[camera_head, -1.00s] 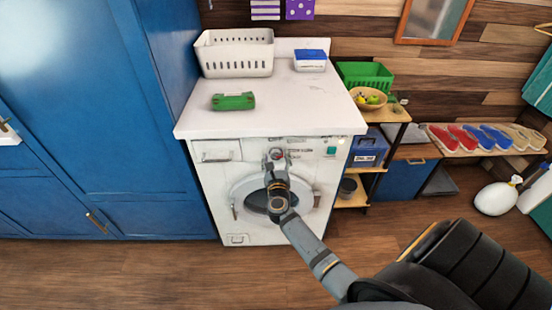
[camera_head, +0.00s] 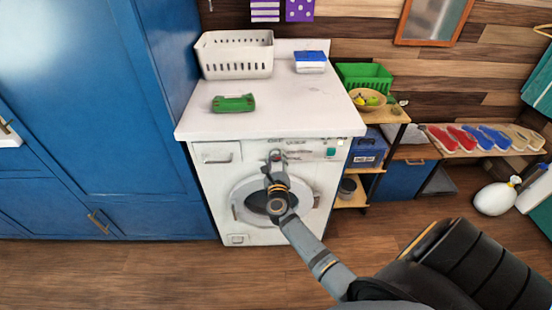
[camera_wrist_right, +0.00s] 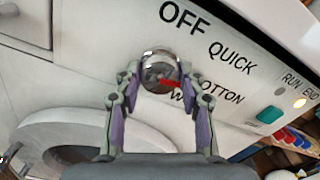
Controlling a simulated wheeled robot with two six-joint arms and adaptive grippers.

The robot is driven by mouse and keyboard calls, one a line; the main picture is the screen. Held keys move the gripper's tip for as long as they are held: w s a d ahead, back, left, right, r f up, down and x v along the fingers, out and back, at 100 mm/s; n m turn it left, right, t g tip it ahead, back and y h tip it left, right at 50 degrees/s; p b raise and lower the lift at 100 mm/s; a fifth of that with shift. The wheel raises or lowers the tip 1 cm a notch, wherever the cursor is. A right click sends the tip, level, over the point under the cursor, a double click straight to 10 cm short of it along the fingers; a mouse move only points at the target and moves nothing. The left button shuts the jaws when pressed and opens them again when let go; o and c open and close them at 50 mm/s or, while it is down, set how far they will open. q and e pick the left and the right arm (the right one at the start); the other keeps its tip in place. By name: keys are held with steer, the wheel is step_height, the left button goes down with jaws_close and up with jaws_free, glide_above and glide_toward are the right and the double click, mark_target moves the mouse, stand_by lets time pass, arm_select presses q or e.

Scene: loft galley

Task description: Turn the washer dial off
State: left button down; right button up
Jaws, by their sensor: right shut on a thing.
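The white washer (camera_head: 215,190) stands under a white counter. Its round, shiny dial (camera_wrist_right: 158,70) has a red mark on its lower right part in the right wrist view. The printed words OFF, QUICK, COTTON and one partly hidden word starting with W lie around it. The mark points to the lower right, away from OFF and towards the COTTON side. My right gripper (camera_wrist_right: 158,78) is shut on the dial, one finger on each side. In the head view, the gripper (camera_head: 275,162) hides most of the dial. My left gripper is not in view.
A green button (camera_wrist_right: 270,114) and small lamps sit right of the dial. The round door (camera_head: 238,203) is below it. The counter (camera_head: 300,112) overhangs above, holding a white basket (camera_head: 236,70), a green item (camera_head: 233,103) and a blue-lidded box (camera_head: 310,67). A blue cabinet (camera_head: 90,120) stands left.

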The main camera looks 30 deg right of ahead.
steer(key=n+p, duration=0.2)
steer(key=n, duration=0.1)
steer(key=shift+r+n, duration=0.15)
steer(key=shift+n, duration=0.25)
steer(key=n+p, duration=0.2)
steer(key=n, duration=0.2)
steer(key=shift+p, duration=0.3)
steer(key=n+p, duration=0.2)
steer(key=n, duration=0.2)
steer(key=shift+n, duration=0.4)
steer(key=shift+f+n+p, duration=0.25)
steer(key=shift+n+p, duration=0.6)
steer(key=shift+n, duration=0.95)
steer(key=o, duration=1.2)
